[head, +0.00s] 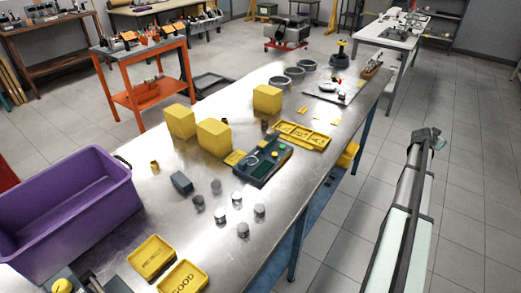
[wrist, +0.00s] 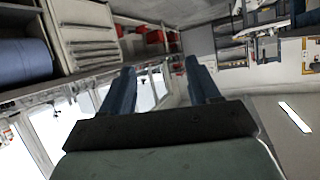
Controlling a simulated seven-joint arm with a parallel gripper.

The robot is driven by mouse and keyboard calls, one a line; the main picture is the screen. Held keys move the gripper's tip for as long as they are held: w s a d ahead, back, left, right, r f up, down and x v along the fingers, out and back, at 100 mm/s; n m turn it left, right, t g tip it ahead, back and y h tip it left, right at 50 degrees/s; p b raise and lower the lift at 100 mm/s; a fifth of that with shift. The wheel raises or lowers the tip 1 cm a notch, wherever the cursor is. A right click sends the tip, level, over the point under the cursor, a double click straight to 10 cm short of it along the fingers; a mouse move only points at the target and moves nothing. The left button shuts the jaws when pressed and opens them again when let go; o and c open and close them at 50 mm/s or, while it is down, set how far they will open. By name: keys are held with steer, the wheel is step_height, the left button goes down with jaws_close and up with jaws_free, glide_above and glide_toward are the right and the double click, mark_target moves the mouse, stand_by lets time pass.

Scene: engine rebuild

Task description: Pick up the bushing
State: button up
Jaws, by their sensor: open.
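A small brass-coloured ring, which looks like the bushing (head: 155,166), stands on the steel workbench (head: 150,205) right of the purple bin. A similar small dark brownish cylinder (head: 264,125) stands beside the yellow blocks; I cannot tell what it is. My gripper (wrist: 160,88) shows in the wrist view with its two blue-grey fingers apart and nothing between them. It points out into the room, and no bushing shows in that view. In the head view my arm lies right of the bench, well away from the bushing.
A purple bin (head: 70,215) fills the bench's left end. Several grey cylinders (head: 220,219), a dark grey block (head: 181,183), yellow blocks (head: 213,137) and a green-and-black tray (head: 263,163) stand near the bushing. Yellow trays (head: 152,257) lie at the front. Bare steel surrounds the bushing.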

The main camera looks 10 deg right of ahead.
step_height(320, 180, up, 7)
steer(key=w+d, duration=0.1)
steer(key=w, duration=0.1)
steer(key=w+a+r+n+t, duration=0.1)
steer(key=w+a+r+n, duration=0.15)
steer(key=w+a, duration=0.55)
steer(key=w+a+r+n+y, duration=0.1)
steer(key=w+a+n+y, duration=0.25)
steer(key=a, duration=1.05)
steer(key=w+a+r+n+t+y, duration=0.1)
steer(key=w+a+n+y, duration=0.2)
steer(key=a, duration=1.2)
steer(key=w+a+r+n+y, duration=0.1)
steer(key=w+a+n+y, duration=0.3)
steer(key=a, duration=1)
step_height(320, 180, up, 4)
steer(key=f+n+g+y, duration=0.1)
steer(key=n+g+y, duration=0.55)
steer(key=n, duration=1.15)
glide_above(154, 162)
steer(key=d, duration=0.6)
steer(key=shift+g+h, duration=0.25)
steer(key=shift+h, duration=0.05)
steer(key=x, duration=1.2)
steer(key=shift+s+a+f, duration=0.15)
steer(key=shift+s+a, duration=0.15)
steer(key=shift+a, duration=0.15)
